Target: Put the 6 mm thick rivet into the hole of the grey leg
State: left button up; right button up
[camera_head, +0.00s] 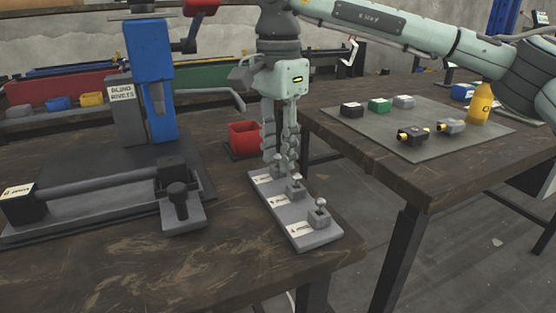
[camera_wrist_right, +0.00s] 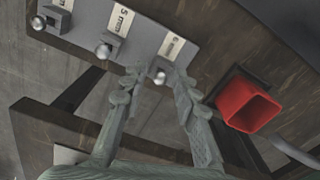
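A grey rivet rack (camera_head: 305,236) lies along the table's right edge with three labelled holders. My right gripper (camera_head: 281,168) points down over the far holder. In the right wrist view its open fingers (camera_wrist_right: 157,88) stand either side of a round-headed rivet (camera_wrist_right: 160,77), apart from it; its label seems to read 6. A middle rivet (camera_wrist_right: 103,51) beside a 5 mm label and another rivet (camera_wrist_right: 38,23) stand farther along. On the grey mat are a grey block (camera_head: 404,101) and a grey piece with yellow ends (camera_head: 452,127); I cannot tell which is the grey leg. My left gripper is not in view.
A red bin (camera_head: 244,139) stands just beyond the rack.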

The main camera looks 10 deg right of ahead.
jog(key=shift+c, duration=0.4)
grip_shut()
jog(key=shift+r, duration=0.1)
